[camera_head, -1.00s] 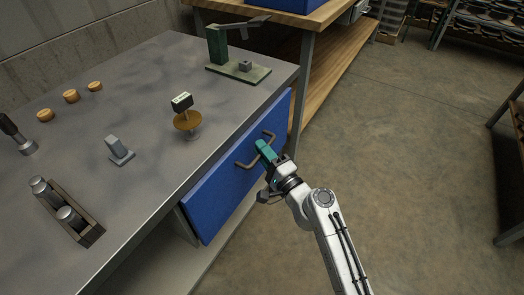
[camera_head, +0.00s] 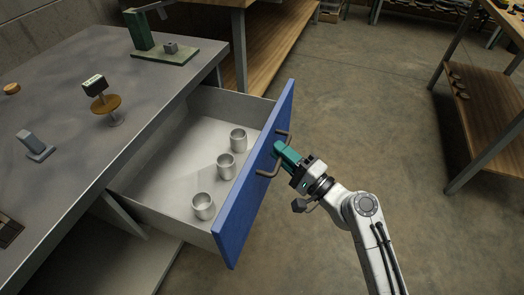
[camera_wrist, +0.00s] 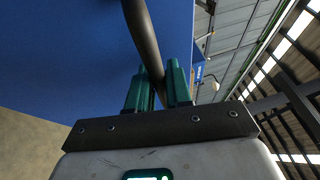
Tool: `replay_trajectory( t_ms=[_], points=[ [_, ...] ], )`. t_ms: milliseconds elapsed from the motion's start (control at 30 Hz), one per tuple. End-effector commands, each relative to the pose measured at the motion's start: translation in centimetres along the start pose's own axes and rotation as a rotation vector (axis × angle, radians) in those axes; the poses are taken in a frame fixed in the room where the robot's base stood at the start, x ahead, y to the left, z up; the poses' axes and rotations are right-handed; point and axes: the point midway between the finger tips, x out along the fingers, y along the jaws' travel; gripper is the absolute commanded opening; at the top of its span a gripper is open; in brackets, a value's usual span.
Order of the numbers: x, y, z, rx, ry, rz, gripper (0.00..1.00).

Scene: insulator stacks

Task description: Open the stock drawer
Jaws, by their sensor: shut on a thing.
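The stock drawer (camera_head: 152,176) is pulled out from under the grey workbench, and its inside shows. Its blue front (camera_head: 240,205) stands well away from the bench. Three metal cups stand in it: a near one (camera_head: 203,206), a middle one (camera_head: 226,167) and a far one (camera_head: 238,140). My gripper (camera_head: 282,150) is at the drawer's brown bar handle (camera_head: 268,174), shut on it. In the wrist view the teal fingers (camera_wrist: 160,88) stand on both sides of the dark handle bar (camera_wrist: 143,38), in front of the blue panel (camera_wrist: 65,55).
The grey bench top (camera_head: 70,80) holds a small stand with a round amber plate (camera_head: 106,105), a grey block piece (camera_head: 36,146) and a green press (camera_head: 150,40). A wooden shelf table (camera_head: 490,130) stands at the right. The floor (camera_head: 370,110) between is clear.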

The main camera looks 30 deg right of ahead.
Motion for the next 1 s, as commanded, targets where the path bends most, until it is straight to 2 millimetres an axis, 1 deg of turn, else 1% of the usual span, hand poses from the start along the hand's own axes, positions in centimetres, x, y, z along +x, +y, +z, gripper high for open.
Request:
replay_trajectory(
  t_ms=[33,200,300,400,600,933,967,1000],
  points=[
    [-1.1,0.3,-0.5,-0.002,0.004,0.003,0.0],
    [-3.5,-0.4,-1.5,0.0,0.003,0.003,0.0],
    [-4.6,-0.6,-1.9,0.0,0.003,0.003,0.0],
    [-5.3,-0.8,-2.2,0.0,0.001,0.003,0.0],
    [-5.8,-1.1,-2.4,0.0,0.001,0.003,0.0],
    [-5.9,-1.1,-2.5,0.0,0.001,0.003,0.0],
    [-5.9,-1.1,-2.4,0.0,0.001,0.003,0.22],
    [-5.8,-1.1,-2.4,0.0,0.001,0.002,0.26]
  ],
)
